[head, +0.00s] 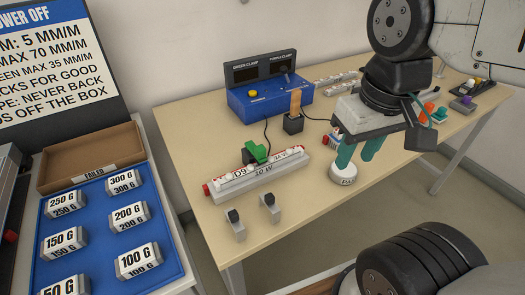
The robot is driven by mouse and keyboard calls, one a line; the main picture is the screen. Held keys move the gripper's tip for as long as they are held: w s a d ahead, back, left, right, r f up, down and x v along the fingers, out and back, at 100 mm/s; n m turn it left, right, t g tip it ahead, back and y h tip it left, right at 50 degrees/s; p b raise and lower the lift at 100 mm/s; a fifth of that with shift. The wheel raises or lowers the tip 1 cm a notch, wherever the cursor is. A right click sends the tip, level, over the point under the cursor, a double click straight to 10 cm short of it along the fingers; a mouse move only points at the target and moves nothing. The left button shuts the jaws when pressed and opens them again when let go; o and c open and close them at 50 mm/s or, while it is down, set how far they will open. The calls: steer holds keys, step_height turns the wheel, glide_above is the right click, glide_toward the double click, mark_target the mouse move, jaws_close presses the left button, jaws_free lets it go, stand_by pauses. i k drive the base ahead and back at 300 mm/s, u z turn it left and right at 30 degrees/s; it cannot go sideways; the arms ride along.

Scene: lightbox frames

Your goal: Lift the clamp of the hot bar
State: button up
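A white bar labelled 10 W (268,187) with red ends lies on the table's near left. A purple clamp (467,100) shows at the table's far right. I cannot tell from the picture which bar is hot.
A blue box (271,95) with two dark displays stands at the back. A white round piece (342,177) is close by the left fingertip. Two small grey posts (236,225) stand at the front edge. Labelled weights fill a blue tray (92,232) at left.

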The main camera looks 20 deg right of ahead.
mark_target(259, 152)
steer(key=k, duration=0.8)
steer(key=u, duration=1.1)
steer(key=i, duration=0.95)
steer(key=z, duration=1.35)
